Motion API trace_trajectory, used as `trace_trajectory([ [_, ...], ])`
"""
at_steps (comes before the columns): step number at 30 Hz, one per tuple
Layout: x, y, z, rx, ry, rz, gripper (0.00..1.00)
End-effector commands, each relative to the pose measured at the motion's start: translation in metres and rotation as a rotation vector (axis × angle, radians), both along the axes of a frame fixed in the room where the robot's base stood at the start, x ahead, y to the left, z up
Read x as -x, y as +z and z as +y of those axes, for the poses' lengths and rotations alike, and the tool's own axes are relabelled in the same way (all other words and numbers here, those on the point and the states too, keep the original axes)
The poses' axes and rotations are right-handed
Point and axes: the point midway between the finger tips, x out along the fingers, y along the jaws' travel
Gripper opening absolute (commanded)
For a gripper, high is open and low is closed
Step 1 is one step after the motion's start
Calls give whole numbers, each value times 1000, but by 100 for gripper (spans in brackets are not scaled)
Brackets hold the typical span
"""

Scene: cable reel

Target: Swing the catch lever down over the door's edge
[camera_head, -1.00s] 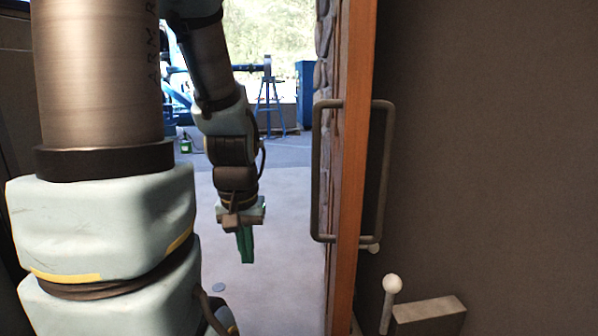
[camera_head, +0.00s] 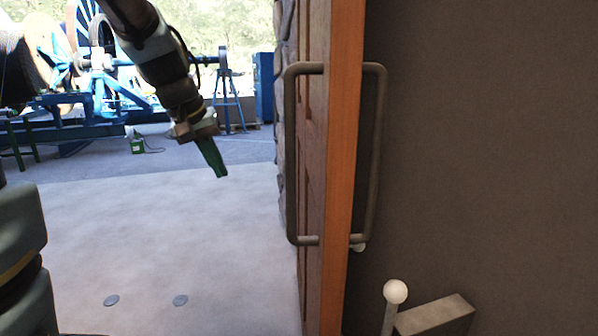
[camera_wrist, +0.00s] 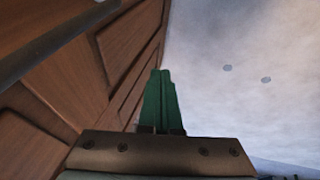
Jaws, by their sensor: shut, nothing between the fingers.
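The wooden door (camera_head: 341,170) stands open, edge-on to me, with a grey bar handle (camera_head: 292,160) on its left face and another on its right. The catch lever (camera_head: 393,300), a thin rod with a white ball end, stands nearly upright on the right, beside a grey block (camera_head: 434,316). It is apart from the door's edge. My gripper (camera_head: 219,172) has green fingers, shut and empty, in the air left of the door. In the wrist view the shut fingers (camera_wrist: 160,100) show with the panelled door face (camera_wrist: 100,70) at left. The lever's lower end is cut off by the frame.
A dark wall (camera_head: 490,150) fills the right side. Pale floor (camera_head: 180,230) lies clear left of the door.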

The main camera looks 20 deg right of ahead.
Motion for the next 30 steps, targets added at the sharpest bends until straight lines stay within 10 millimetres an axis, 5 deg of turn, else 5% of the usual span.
trace_trajectory([
  [6,-7,39,-82,159,-139,-51,0],
  [12,-4,59,-111,220,-194,-63,0],
  [28,-21,-16,-165,216,-192,-58,0],
  [30,-17,-14,-176,217,-196,-61,0],
])
